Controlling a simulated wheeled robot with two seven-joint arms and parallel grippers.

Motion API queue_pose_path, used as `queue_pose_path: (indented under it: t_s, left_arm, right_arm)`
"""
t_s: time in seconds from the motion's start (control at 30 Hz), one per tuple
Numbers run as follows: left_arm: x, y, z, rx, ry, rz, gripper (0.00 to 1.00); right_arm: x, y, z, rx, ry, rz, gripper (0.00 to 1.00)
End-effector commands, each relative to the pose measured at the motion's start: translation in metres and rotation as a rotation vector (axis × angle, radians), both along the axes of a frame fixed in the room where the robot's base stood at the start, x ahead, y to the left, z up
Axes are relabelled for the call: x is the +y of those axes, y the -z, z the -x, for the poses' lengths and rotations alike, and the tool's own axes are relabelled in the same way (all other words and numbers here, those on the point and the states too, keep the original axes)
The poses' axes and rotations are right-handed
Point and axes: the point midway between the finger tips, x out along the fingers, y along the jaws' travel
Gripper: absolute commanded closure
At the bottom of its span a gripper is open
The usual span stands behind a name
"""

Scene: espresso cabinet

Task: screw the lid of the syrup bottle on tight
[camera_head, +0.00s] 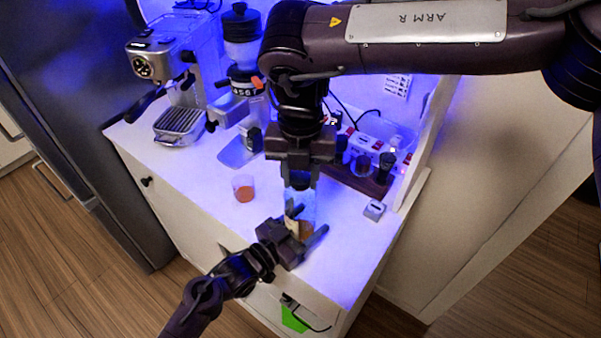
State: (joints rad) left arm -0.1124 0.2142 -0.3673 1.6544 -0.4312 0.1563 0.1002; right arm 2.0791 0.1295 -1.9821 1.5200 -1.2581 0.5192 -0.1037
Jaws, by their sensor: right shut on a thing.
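The syrup bottle (307,207) stands upright near the front right of the white cabinet top. It is clear, looks bluish, and has brown syrup low inside. My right gripper (300,182) points straight down over the bottle and is shut on its dark lid (299,181). The lid sits at the bottle's top; whether a gap lies between them I cannot tell. My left gripper (306,225) comes in from the front left, with one finger on each side of the bottle's lower part. Whether those fingers press on the bottle I cannot tell.
A small cup with orange-brown contents (243,188) stands left of the bottle. An espresso machine (165,60) and a grinder (243,50) stand at the back left. A dark rack (357,178) and a small grey box (375,210) are to the right. The front left top is clear.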

Motion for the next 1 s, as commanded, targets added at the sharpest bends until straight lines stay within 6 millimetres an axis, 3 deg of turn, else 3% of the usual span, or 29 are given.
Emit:
queue_pose_path:
  t_s: [0.03, 0.07, 0.2, 0.5, 0.8, 1.0]
  left_arm:
    - [0.0, 0.0, 0.0, 0.0, -0.001, 0.0, 1.0]
    - [0.0, 0.0, 0.0, 0.0, -0.001, 0.0, 1.0]
    - [0.0, 0.0, 0.0, 0.0, 0.0, 0.0, 1.0]
    - [0.0, 0.0, 0.0, 0.0, 0.0, 0.0, 1.0]
    - [0.0, 0.0, 0.0, 0.0, 0.0, 0.0, 1.0]
    - [0.0, 0.0, 0.0, 0.0, 0.0, 0.0, 1.0]
  right_arm:
    - [0.0, 0.0, 0.0, 0.0, -0.002, 0.0, 0.94]
    - [0.0, 0.0, 0.0, 0.0, -0.003, 0.0, 0.64]
    - [0.0, 0.0, 0.0, 0.0, -0.004, 0.0, 0.46]
    - [0.0, -0.002, 0.0, -0.001, -0.005, 0.0, 0.45]
    - [0.0, -0.038, 0.0, -0.002, -0.004, -0.001, 0.45]
    - [0.0, -0.046, 0.0, 0.0, -0.005, 0.0, 0.45]
